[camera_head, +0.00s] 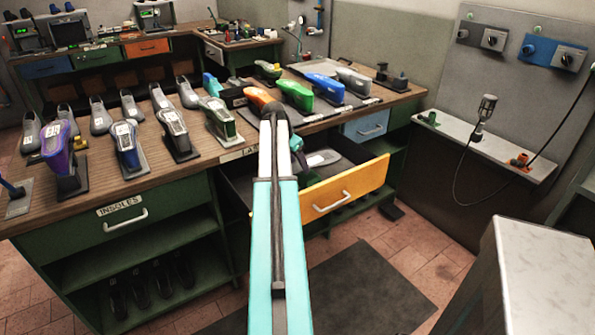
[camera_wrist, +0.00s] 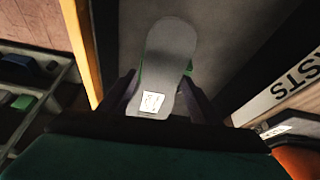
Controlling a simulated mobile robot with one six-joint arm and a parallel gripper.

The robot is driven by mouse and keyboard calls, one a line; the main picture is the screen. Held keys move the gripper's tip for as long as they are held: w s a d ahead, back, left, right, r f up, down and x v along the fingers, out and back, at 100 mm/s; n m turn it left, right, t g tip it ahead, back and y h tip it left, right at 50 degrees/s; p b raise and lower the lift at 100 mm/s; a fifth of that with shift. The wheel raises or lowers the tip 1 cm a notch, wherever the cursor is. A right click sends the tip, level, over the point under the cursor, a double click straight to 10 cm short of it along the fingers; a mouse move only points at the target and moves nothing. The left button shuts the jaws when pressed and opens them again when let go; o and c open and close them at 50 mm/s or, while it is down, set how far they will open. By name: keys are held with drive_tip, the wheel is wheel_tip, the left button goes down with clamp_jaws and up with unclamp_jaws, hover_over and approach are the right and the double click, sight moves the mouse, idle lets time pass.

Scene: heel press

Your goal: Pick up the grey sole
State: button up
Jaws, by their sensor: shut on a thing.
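The grey sole (camera_wrist: 170,50) lies between the two fingers of my gripper (camera_wrist: 160,88) in the wrist view, with a white label near its lower end. The fingers are shut on it, one at each side. A small green part shows behind the sole's edges. In the head view the grey sole (camera_head: 323,158) shows inside the open drawer with the yellow front (camera_head: 345,195). My gripper (camera_head: 299,148) is mostly hidden there behind my own arm. I cannot tell whether the sole touches the drawer floor.
The wooden bench (camera_head: 105,195) holds several shoes and shoe forms on stands, to the left of the drawer. A green form (camera_head: 294,95) and a blue one (camera_head: 323,86) stand on a mat behind the drawer. A grey block (camera_head: 545,270) stands at the lower right.

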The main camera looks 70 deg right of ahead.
drive_tip(key=shift+r+b, duration=0.35)
drive_tip(key=shift+r, duration=2.45)
